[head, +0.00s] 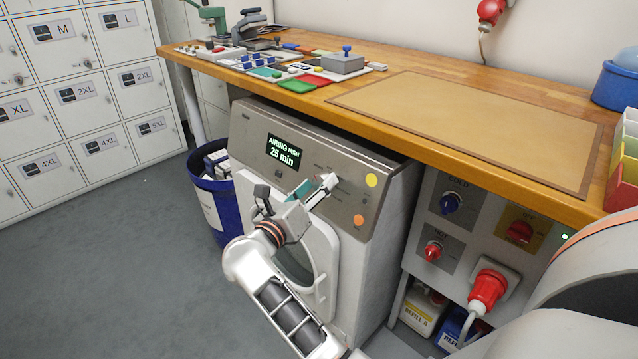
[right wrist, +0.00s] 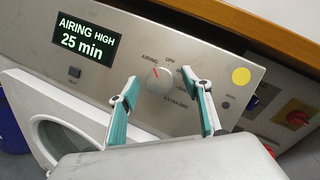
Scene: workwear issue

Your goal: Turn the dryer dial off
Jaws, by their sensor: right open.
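The dryer (head: 345,205) stands under the wooden worktop, and its display (head: 284,152) reads "AIRING HIGH 25 min". In the right wrist view the round grey dial (right wrist: 158,79) has a red mark pointing up and left, toward the AIRING label. The OFF label is just right of the dial's top. My right gripper (right wrist: 161,98) is open, with one teal-padded finger on each side of the dial and gaps to both. In the head view my right gripper (head: 306,190) is in front of the panel and hides the dial. My left gripper is out of view.
The worktop edge (head: 440,150) overhangs the dryer. To the right is a grey panel with blue and red knobs and a red plug (head: 487,290). A blue bin (head: 213,200) stands left of the dryer. The floor at left is clear.

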